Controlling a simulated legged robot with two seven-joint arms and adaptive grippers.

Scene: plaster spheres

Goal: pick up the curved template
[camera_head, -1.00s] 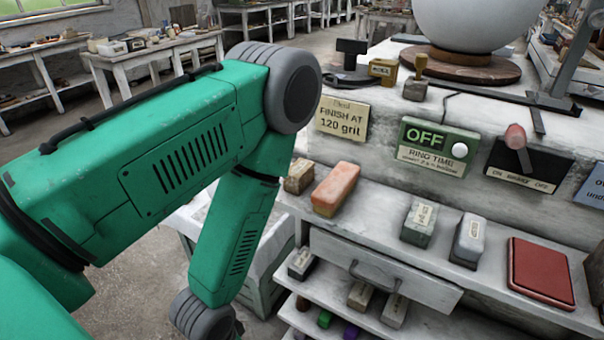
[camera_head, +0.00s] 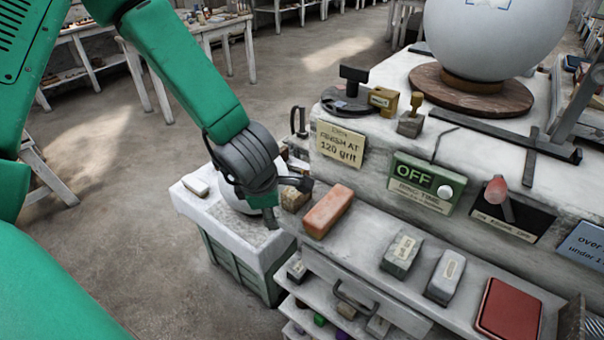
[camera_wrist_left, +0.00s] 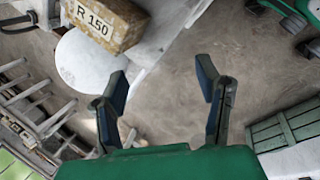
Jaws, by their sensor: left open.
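A rough brown block marked R 150 (camera_wrist_left: 105,22) is at the top left of the left wrist view. A brown block (camera_head: 294,197) sits at the left end of the shelf in the head view, partly behind my gripper. I cannot tell for sure whether it is the curved template. My left gripper (camera_head: 284,200) is beside this block, pointing toward the shelf end. In the left wrist view my left gripper (camera_wrist_left: 163,78) has its two fingers spread with nothing between them. The block lies beyond the left finger, apart from it. My right gripper is not in view.
An orange block (camera_head: 328,211), a grey block (camera_head: 401,256), another pale block (camera_head: 445,278) and a red pad (camera_head: 508,310) line the shelf. A white-topped crate (camera_head: 190,210) holding a pale round thing (camera_head: 230,203) stands beneath my gripper. Open floor lies left.

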